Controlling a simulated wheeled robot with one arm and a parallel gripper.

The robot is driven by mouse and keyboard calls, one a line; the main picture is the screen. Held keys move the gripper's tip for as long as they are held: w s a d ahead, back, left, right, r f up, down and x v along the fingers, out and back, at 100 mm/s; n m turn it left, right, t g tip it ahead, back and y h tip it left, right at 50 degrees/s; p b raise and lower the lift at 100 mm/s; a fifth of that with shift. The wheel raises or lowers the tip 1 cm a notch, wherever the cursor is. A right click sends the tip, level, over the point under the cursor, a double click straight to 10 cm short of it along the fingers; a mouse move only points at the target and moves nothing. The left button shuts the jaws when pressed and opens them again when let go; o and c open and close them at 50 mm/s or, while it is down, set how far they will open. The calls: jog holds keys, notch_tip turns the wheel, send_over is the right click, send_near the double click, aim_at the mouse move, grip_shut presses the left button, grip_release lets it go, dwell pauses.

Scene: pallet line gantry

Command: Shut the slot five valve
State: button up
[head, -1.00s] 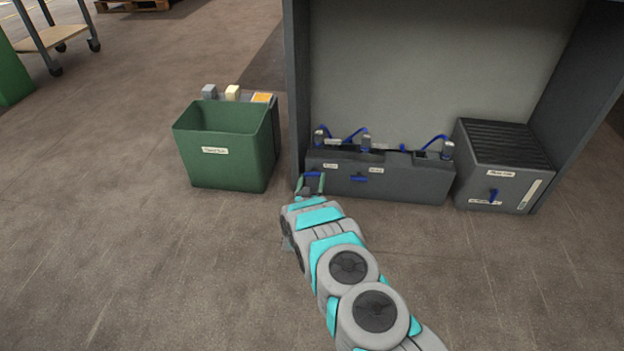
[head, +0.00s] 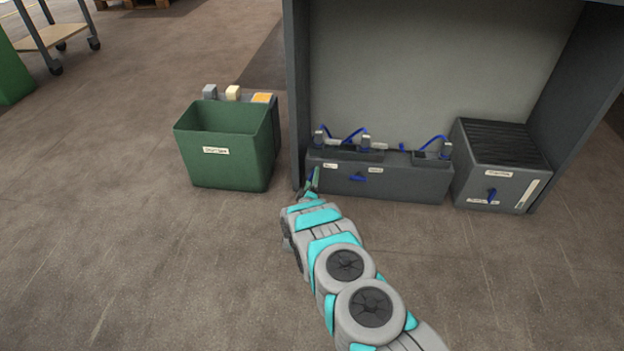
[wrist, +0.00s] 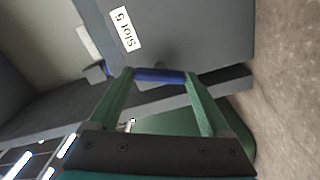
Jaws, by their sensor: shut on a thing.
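The slot five valve handle (wrist: 160,75) is a blue bar on the front of the grey manifold box. In the wrist view it lies between the green fingertips of my gripper (wrist: 158,76), which is shut on it. In the head view my gripper (head: 311,181) is at the left end of the manifold box (head: 410,185), and the handle is hidden there by the gripper.
A second blue handle (head: 358,178) is on the box front, right of my gripper. Several grey connectors with blue hoses stand on top. A ribbed grey unit (head: 500,175) is at right. A green bin (head: 222,165) stands at left. The front floor is clear.

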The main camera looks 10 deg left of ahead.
jog(key=n, duration=0.4)
jog(key=shift+a+n, duration=0.1)
jog(key=shift+n, duration=0.2)
dwell(0.3)
jog(key=o, duration=1.2)
jog(key=shift+c, duration=0.2)
jog(key=shift+s, duration=0.1)
jog(key=s+p, duration=0.1)
jog(key=s, duration=0.6)
jog(key=shift+s+a, duration=0.15)
jog(key=shift+s, duration=0.15)
